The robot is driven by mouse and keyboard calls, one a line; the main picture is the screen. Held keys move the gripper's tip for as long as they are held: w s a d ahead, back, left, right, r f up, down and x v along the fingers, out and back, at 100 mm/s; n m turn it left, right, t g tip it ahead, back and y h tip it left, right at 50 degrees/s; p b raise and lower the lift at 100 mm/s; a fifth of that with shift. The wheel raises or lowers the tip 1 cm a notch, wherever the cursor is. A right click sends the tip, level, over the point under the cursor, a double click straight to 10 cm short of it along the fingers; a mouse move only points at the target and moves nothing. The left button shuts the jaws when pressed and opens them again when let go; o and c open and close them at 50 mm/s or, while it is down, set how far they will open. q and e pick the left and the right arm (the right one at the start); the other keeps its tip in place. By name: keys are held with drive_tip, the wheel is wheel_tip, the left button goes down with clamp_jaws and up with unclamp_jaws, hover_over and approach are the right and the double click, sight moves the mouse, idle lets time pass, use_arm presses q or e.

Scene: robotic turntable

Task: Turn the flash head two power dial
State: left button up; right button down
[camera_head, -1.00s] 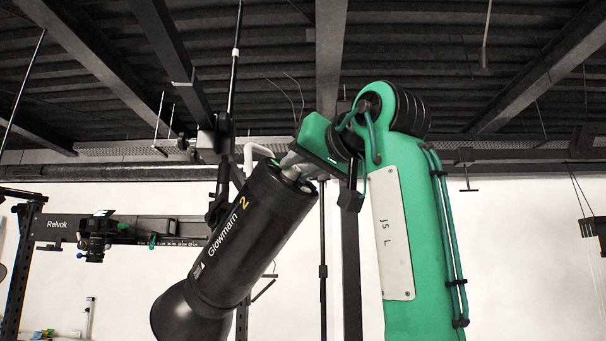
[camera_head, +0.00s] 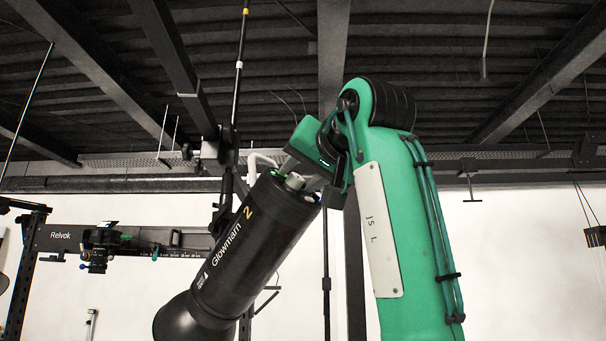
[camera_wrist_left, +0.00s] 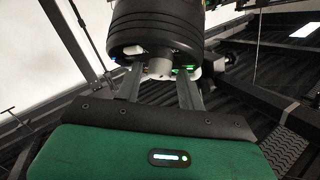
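The black flash head labelled "Glowmarn 2" (camera_head: 240,245) hangs tilted, its rear panel facing up and right. My left gripper (camera_head: 297,182) reaches this rear panel from the upper right. In the left wrist view, the grey power dial (camera_wrist_left: 159,68) sticks out from the panel between the two fingertips of my left gripper (camera_wrist_left: 160,76). The fingers stand apart, with a narrow gap seeming to show on each side of the dial. Contact is hard to judge. My right gripper is in neither view.
A dark stand pole (camera_head: 238,75) and clamp rise just behind the flash head. A "Relvok" rail (camera_head: 150,243) with a camera (camera_head: 97,258) runs at the left. Dark ceiling beams (camera_head: 333,60) lie above. White wall shows at the right.

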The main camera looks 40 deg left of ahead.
use_arm(q)
drive_tip(key=shift+o, duration=0.6)
drive_tip(key=v, duration=1.3)
drive_tip(key=shift+s+d, duration=0.15)
drive_tip(key=shift+d, duration=0.25)
